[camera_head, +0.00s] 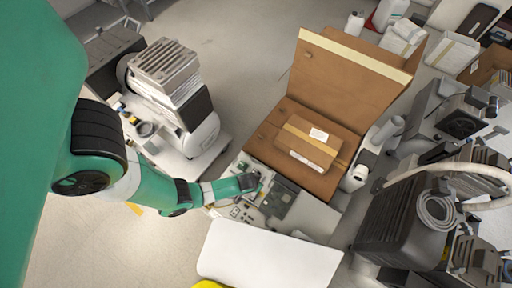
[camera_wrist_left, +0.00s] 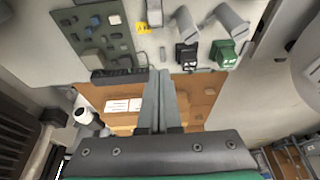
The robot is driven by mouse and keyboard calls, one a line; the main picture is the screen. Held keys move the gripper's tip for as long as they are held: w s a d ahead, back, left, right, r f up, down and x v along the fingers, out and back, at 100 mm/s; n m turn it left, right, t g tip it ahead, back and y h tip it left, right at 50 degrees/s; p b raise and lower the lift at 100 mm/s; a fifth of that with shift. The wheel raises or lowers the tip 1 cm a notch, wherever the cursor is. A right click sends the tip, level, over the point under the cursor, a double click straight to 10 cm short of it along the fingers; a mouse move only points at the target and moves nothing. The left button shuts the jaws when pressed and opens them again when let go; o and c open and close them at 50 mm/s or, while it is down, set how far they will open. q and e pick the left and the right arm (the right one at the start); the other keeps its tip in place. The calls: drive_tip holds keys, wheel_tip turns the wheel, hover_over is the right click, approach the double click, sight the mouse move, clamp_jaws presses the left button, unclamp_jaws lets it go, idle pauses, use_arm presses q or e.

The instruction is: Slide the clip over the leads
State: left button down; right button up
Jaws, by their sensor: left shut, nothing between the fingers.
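My left gripper (camera_head: 254,182) reaches from the left over a light grey panel (camera_head: 232,200) with a green circuit board. In the left wrist view its fingers (camera_wrist_left: 159,76) are together with nothing between them, pointing toward the panel (camera_wrist_left: 170,52). The circuit board (camera_wrist_left: 98,33) lies at the panel's left. A small yellow piece (camera_wrist_left: 143,28) sits near the middle. A black block (camera_wrist_left: 187,55) and a green block (camera_wrist_left: 223,53) stand at the right, each beside a grey cylinder. I cannot tell which part is the clip or which are the leads. My right gripper is out of view.
An open cardboard box (camera_head: 270,151) with a smaller carton (camera_head: 310,143) stands just beyond the panel. A white surface (camera_head: 268,256) is in front. A compressor (camera_head: 178,85) is at the upper left, and a dark machine (camera_head: 400,222) with a hose is at the right.

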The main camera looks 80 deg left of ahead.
sight(254, 195)
use_arm(q)
drive_tip(key=b+x, duration=0.8)
drive_tip(key=x, duration=0.2)
drive_tip(key=shift+f+b, duration=0.3)
drive_tip(key=shift+f, duration=0.15)
drive_tip(key=shift+s+d+r+p, duration=0.55)
drive_tip(key=shift+r+p, duration=0.1)
drive_tip(key=shift+p, duration=0.1)
drive_tip(key=shift+s+d, duration=0.75)
drive_tip(key=shift+d, duration=0.1)
drive_tip(key=shift+s+d, duration=0.1)
drive_tip(key=shift+d, duration=0.05)
